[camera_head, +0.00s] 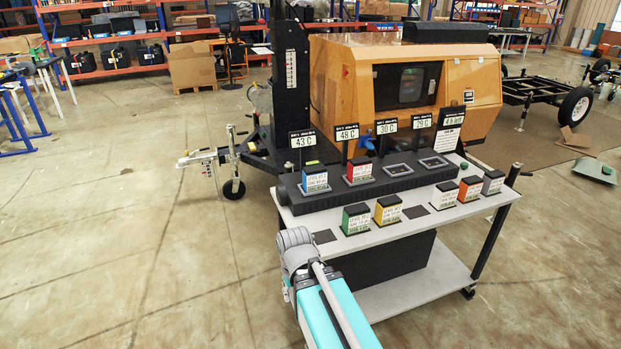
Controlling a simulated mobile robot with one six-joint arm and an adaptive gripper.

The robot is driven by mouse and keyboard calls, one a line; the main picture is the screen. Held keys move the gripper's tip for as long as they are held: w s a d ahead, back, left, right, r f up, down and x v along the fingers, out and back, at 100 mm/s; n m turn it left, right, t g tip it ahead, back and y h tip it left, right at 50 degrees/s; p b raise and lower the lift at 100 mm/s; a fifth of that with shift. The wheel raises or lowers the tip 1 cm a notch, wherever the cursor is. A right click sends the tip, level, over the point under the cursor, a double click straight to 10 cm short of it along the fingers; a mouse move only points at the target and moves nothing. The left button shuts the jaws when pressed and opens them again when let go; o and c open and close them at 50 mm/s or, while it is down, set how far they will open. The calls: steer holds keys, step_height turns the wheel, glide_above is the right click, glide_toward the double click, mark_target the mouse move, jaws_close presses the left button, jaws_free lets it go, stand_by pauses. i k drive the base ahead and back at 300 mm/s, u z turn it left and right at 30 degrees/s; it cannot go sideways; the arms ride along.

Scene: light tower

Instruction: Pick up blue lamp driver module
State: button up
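The blue lamp driver module (314,178) stands upright in the leftmost slot of the black rack (330,198) on the cart. It has a white label on its front and a dark top. A sign reading 43 C (303,139) rises behind it. My arm reaches up from the bottom of the picture, and its grey joint lies in front of the cart's left end, apart from the blue module. My gripper's fingers cannot be made out.
A red module (360,171) fills the second slot; two slots to its right look empty. Green (356,218), yellow (388,209), orange (470,188) and other modules stand along the grey cart top's front (415,226). An orange generator cabinet (340,75) stands behind.

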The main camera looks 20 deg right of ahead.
mark_target(314, 177)
steer(key=i, duration=0.95)
steer(key=z, duration=0.05)
